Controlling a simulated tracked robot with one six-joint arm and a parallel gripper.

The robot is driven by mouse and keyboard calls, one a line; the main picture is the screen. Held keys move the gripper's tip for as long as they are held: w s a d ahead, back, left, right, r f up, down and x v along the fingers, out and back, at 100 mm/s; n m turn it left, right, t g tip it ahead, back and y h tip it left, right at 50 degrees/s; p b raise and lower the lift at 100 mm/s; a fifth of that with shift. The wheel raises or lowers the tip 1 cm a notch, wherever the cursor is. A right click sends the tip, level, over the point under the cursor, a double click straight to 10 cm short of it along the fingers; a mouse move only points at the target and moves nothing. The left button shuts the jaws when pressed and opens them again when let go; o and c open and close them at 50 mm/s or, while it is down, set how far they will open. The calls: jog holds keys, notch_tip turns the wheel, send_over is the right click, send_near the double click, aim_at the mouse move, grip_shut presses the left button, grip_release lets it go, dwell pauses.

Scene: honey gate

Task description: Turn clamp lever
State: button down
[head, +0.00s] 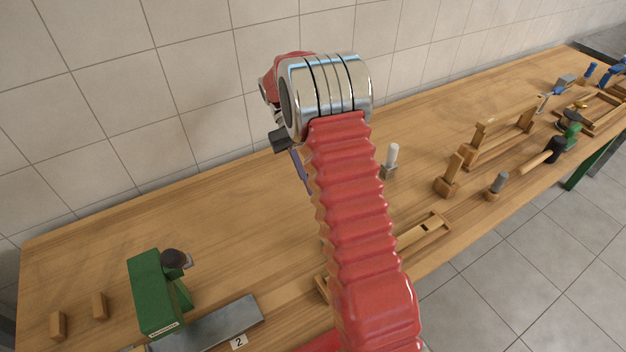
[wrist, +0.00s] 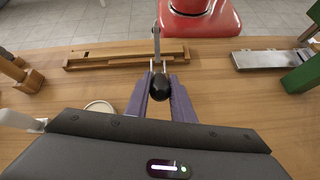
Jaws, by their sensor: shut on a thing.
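The clamp lever is a thin metal arm (wrist: 156,45) with a black ball knob (wrist: 160,88) at its near end, in the wrist view. My gripper (wrist: 160,78) has its two purple fingers on either side of the knob and is shut on it. The lever's metal arm runs away from the knob over a wooden rail piece (wrist: 110,57). In the head view my red arm hides the lever and most of the gripper; only one purple finger (head: 300,170) shows. The wooden rail piece (head: 425,231) shows partly behind my arm.
A green block with a dark knob (head: 152,292) and a steel plate (head: 235,318) stand at the left front. A white-topped peg (head: 392,156) is right of my arm. Wooden posts (head: 448,180) and a hammer (head: 543,158) lie farther right. The bench's back left is clear.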

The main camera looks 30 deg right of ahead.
jog(key=shift+w, duration=0.1)
jog(key=c, duration=1.5)
grip_release()
jog(key=shift+c, duration=0.2)
jog(key=shift+s, duration=0.25)
